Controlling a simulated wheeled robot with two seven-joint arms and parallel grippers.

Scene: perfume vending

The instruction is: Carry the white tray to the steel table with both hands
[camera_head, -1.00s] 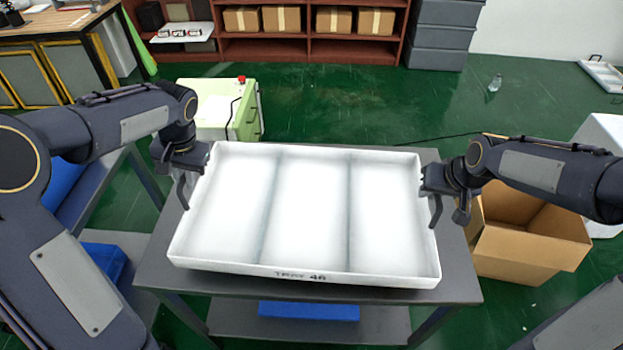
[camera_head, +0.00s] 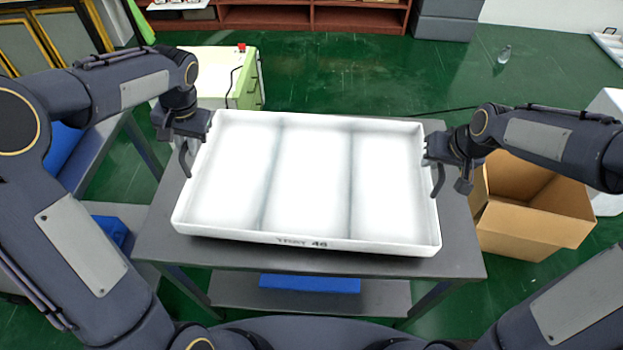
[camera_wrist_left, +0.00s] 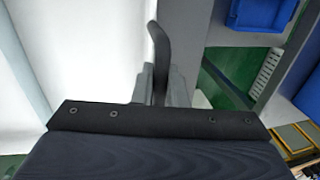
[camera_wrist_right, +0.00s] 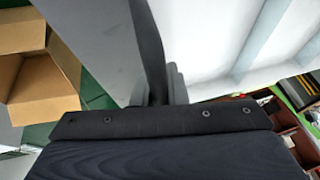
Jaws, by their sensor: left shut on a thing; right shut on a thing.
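My left gripper (camera_head: 188,150) is shut on the tray's left wall. My right gripper (camera_head: 436,165) is shut on its right wall. The tray appears empty.
An open cardboard box (camera_head: 530,215) stands on the floor right of the table. A pale green cabinet (camera_head: 220,78) is behind the table at left. Blue bins (camera_head: 310,284) are on lower shelves.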

